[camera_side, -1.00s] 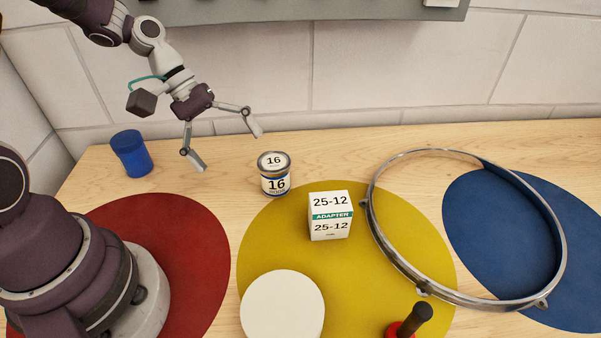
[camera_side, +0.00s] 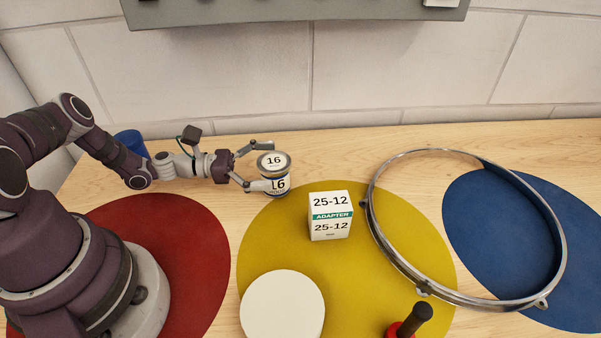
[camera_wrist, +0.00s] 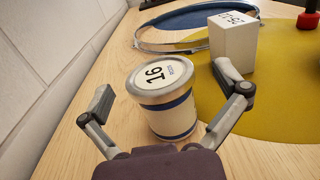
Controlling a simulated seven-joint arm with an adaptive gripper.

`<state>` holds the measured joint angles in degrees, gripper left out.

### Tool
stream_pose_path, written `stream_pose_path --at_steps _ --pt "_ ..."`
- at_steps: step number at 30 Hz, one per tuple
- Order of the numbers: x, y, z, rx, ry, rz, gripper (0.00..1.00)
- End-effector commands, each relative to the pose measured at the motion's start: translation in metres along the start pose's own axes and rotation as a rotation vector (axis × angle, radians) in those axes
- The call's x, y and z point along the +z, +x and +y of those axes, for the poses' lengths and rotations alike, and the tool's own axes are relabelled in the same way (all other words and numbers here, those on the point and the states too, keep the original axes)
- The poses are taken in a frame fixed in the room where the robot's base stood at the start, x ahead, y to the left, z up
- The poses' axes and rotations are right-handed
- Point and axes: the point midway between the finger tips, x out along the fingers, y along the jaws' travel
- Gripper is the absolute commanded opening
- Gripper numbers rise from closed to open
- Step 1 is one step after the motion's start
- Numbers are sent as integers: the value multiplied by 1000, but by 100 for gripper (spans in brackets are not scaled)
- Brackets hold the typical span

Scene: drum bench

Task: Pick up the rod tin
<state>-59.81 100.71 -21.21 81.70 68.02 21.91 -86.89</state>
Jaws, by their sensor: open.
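The rod tin (camera_side: 274,162) is a small white can with a blue band, a metal rim and the number 16 on its lid and side. It stands upright on the wood by the upper edge of the yellow circle. It also shows in the wrist view (camera_wrist: 165,105). My gripper (camera_side: 266,165) is low and level at the tin's left side, with its fingers open. In the wrist view my gripper (camera_wrist: 168,95) has one finger on each side of the tin, with a gap visible on the left. The near finger covers part of the tin's label in the side view.
A white adapter box (camera_side: 330,216) stands right of the tin. A metal hoop (camera_side: 378,238) lies further right. A blue cup (camera_side: 131,143) is behind my arm. A white disc (camera_side: 282,305) and a red-based, dark-handled tool (camera_side: 413,321) are in front. A wall runs behind.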

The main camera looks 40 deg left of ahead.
Motion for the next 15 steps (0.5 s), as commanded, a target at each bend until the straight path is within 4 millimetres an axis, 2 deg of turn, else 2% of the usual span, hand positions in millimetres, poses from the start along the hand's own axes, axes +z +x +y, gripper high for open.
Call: stream_pose_path --at_steps 3,9,15 --pt "0 11 0 -1 1 0 97" --pt "0 11 0 0 1 1 96" --pt "0 11 0 0 1 1 70"
